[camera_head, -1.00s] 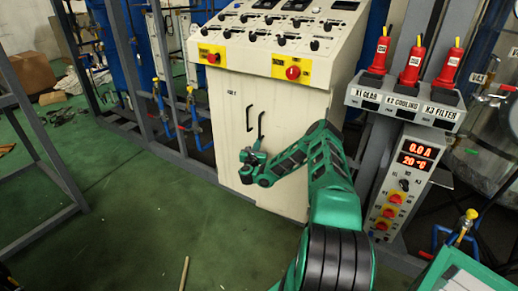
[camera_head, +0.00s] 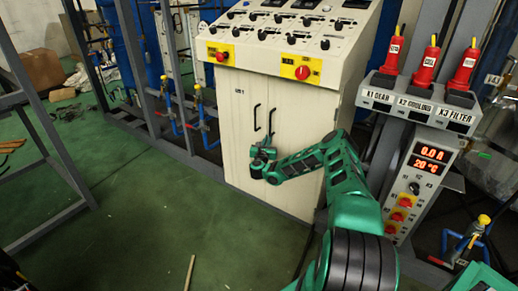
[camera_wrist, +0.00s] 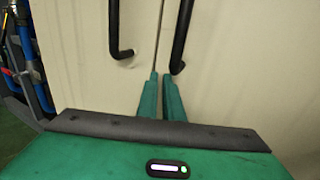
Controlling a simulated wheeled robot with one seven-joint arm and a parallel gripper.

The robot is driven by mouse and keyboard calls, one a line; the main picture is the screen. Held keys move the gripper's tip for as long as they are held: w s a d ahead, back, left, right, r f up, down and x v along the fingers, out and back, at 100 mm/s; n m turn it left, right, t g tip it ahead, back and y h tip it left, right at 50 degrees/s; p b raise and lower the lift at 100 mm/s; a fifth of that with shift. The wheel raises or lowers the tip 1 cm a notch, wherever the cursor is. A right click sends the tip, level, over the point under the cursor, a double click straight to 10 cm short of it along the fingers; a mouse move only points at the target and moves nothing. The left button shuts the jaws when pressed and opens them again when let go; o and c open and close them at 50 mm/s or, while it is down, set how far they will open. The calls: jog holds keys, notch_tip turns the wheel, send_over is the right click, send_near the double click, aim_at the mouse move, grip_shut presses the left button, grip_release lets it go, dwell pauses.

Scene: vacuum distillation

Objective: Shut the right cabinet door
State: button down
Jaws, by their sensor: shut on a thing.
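The right cabinet door (camera_head: 300,112) is a cream panel with a black bar handle (camera_head: 271,122). It looks flush or nearly flush with the left door (camera_head: 240,125); a small gap cannot be told. My gripper (camera_head: 267,143) is low in front of the handles. In the wrist view my green fingers (camera_wrist: 160,80) are close together at the seam between the doors, just below the lower end of the right handle (camera_wrist: 179,42). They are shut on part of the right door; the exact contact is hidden. The left handle (camera_wrist: 114,30) is apart from them.
A sloped control panel (camera_head: 290,28) with knobs tops the cabinet. To the right stands a post with red plugs (camera_head: 427,68) and a display box (camera_head: 420,165). Blue pipes (camera_head: 203,115) stand at the left. The green floor in front is mostly open, with a thin stick (camera_head: 190,272) on it.

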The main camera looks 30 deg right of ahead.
jog(key=s+a, duration=0.2)
jog(key=a, duration=0.4)
jog(key=s+a, duration=0.3)
jog(key=a, duration=0.3)
jog(key=shift+s+a, duration=0.35)
